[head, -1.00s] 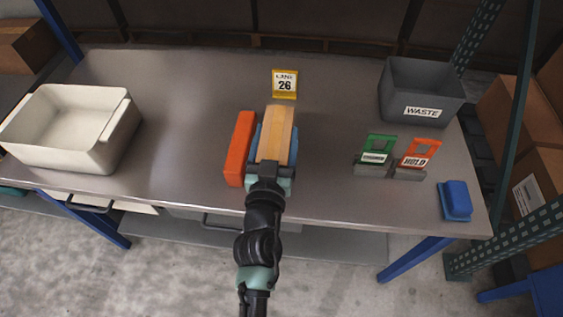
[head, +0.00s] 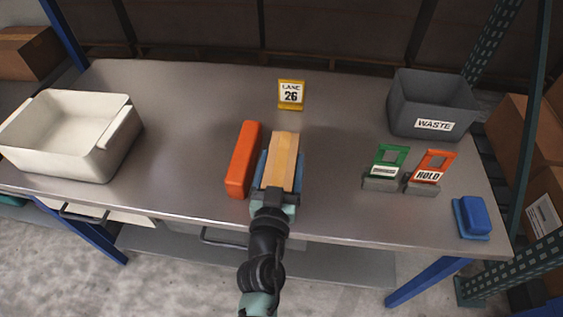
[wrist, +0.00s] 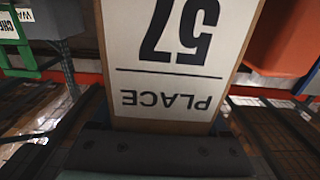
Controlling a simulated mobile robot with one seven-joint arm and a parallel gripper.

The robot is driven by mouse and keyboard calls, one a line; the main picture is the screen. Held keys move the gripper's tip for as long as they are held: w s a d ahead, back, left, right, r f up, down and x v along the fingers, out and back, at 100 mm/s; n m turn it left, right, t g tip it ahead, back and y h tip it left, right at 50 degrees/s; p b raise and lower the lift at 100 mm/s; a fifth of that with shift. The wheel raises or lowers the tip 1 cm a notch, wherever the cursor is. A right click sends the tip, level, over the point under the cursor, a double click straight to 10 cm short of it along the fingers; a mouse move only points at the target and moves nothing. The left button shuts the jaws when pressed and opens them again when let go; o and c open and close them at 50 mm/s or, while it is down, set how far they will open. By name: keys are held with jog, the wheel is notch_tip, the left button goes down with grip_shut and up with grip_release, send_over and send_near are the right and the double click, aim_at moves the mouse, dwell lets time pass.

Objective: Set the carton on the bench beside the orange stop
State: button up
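The carton (head: 282,161) is a tan box with a lighter tape strip on top. My gripper (head: 277,185) is shut on it, with blue finger parts showing at its sides. The orange stop (head: 243,160) is a long bar on the bench (head: 190,130), just left of the carton with a narrow gap. In the wrist view the carton (wrist: 230,65) fills the middle, its white label reading "PLACE 57" upside down; the stop (wrist: 285,35) is at upper right. I cannot tell whether the carton's underside touches the bench.
A yellow "Lane 26" sign (head: 291,95) stands behind the carton. Right are green (head: 386,168) and orange-red "HOLD" (head: 430,172) stands, a grey waste bin (head: 431,105) and a blue block (head: 471,217). A white tub (head: 70,135) is at left. Bench between tub and stop is clear.

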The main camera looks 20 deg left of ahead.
jog(key=shift+o, duration=1.3)
jog(key=shift+r, duration=0.2)
jog(key=shift+s+d+f, duration=0.1)
jog(key=shift+s+f, duration=0.05)
jog(key=shift+s, duration=0.2)
jog(key=v, duration=1.1)
jog(key=shift+b, duration=0.3)
jog(key=shift+s, duration=0.1)
